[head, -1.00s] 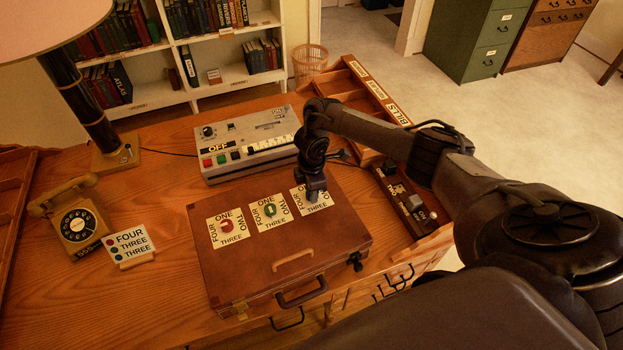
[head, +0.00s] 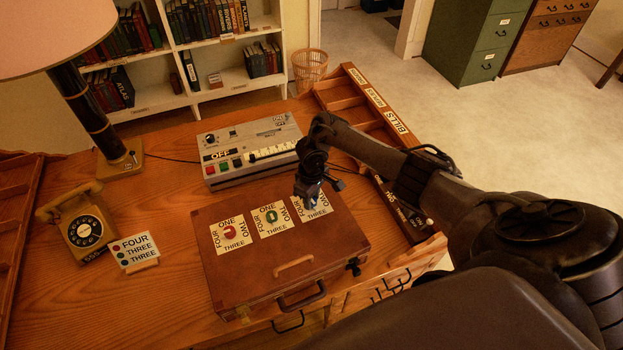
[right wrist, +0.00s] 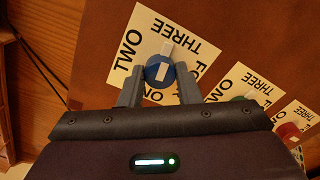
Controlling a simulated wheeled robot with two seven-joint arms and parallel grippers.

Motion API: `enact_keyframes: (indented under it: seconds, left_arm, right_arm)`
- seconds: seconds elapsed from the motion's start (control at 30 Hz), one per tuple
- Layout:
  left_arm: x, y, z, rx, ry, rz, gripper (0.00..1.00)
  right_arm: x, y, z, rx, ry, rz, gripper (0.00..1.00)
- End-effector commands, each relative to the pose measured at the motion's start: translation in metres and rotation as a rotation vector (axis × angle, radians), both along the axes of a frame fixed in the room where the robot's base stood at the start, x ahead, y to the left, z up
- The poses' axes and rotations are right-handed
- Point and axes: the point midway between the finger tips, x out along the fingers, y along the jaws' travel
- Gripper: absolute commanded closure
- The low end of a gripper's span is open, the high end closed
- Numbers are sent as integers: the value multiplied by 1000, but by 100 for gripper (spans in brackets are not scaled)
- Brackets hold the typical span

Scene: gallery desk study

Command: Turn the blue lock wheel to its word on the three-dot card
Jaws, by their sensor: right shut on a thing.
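The blue lock wheel (right wrist: 160,72) sits on a white plate (right wrist: 128,68) lettered ONE, TWO, THREE, FOUR. My right gripper (right wrist: 159,88) has a finger on each side of the wheel and is shut on it; the wheel's pale bar points roughly at THREE. In the head view my right gripper (head: 308,200) stands over the case's right plate (head: 322,207) and hides the blue wheel. My left gripper is not in view.
The red wheel (head: 230,231) and green wheel (head: 271,215) are on the brown case (head: 230,272). A grey box with coloured buttons (head: 250,155) stands behind it, a telephone (head: 84,230) and lamp (head: 90,110) at left. Bare desk (head: 165,295) lies left of the case.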

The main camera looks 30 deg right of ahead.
Motion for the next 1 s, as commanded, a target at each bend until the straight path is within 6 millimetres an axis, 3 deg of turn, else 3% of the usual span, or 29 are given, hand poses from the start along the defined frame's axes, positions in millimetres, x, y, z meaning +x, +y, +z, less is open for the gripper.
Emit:
enact_keyframes:
  seconds: [0.33,0.9,0.93,1.0]
  left_arm:
    - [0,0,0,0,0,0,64]
    - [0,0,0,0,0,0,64]
    - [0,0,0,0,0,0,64]
    - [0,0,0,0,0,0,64]
  right_arm:
    - [2,0,1,1,-5,-153,93]
    - [2,0,2,0,-4,-182,93]
    - [2,0,2,0,-4,-182,67]
    - [2,0,1,0,-4,-182,58]
